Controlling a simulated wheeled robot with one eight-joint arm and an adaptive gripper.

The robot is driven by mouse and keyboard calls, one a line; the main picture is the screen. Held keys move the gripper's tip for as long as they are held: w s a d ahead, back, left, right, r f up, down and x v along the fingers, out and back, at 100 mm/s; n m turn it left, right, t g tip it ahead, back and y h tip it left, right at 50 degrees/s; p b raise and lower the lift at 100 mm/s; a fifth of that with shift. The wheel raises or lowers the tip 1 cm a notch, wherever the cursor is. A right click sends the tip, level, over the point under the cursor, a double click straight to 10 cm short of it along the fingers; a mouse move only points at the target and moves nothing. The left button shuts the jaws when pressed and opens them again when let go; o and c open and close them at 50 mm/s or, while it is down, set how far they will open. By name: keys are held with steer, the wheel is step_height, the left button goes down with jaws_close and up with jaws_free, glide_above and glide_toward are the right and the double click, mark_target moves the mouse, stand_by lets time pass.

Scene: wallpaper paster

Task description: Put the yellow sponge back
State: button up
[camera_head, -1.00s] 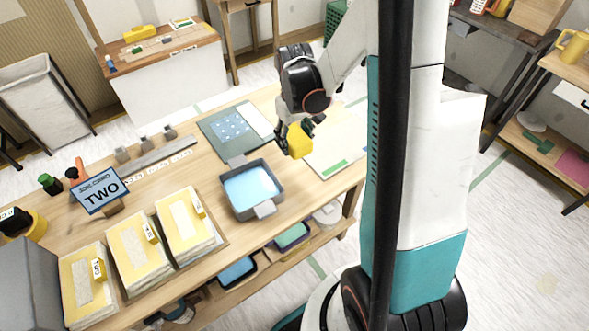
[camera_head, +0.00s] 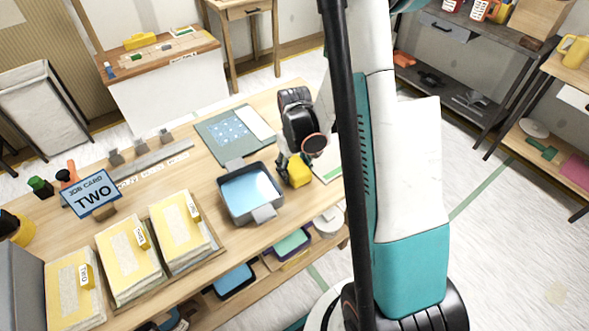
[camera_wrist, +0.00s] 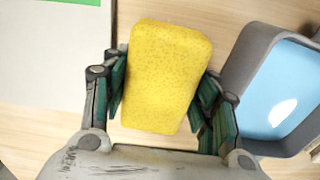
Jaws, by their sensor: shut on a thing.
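The yellow sponge (camera_head: 299,171) is held in my gripper (camera_head: 291,166), just right of the grey tray of blue liquid (camera_head: 228,206) on the wooden table. In the wrist view the sponge (camera_wrist: 167,76) stands between the green-padded fingers of my gripper (camera_wrist: 165,95), which are shut on it. The grey tray (camera_wrist: 240,75) is to the right of the sponge there, apart from it. I cannot tell exactly how high the sponge is above the table.
A green-grey mat (camera_head: 222,135) lies behind the tray. A pale board with a green strip (camera_wrist: 50,50) lies left of the sponge in the wrist view. Yellow paper stacks (camera_head: 130,260) and a "JOB CARD TWO" sign (camera_head: 92,194) occupy the table's left. Bare wood shows beside the tray.

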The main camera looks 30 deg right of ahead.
steer(key=shift+f+b, duration=0.4)
steer(key=shift+b, duration=0.1)
steer(key=shift+f, duration=0.2)
steer(key=o, duration=1.1)
steer(key=shift+r, duration=0.15)
